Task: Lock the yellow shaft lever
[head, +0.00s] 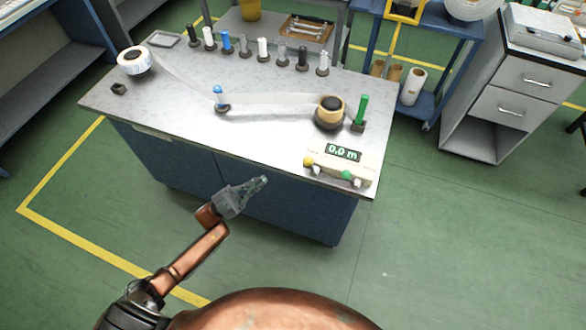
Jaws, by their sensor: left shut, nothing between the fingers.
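The rewinder bench (180,108) has a white roll (133,60) at its far left. A pale web runs from it past a blue-topped post (219,98) to a tan core (331,108) on a dark shaft at the right. A green upright lever (361,112) stands just right of the core. A yellow knob (308,161) sits at the left front of the control box; I cannot tell whether it is the shaft lever, and no other clear yellow lever shows. My left gripper (263,181) is shut and empty in front of the bench, left of the box. My right gripper is out of view.
The control box (362,164) reads 0.0 m and has a green knob (347,174). Several coloured posts stand along the bench's back edge. A small dark block (119,88) lies at the left. The bench's front middle is clear. A blue cart (431,105) stands behind right.

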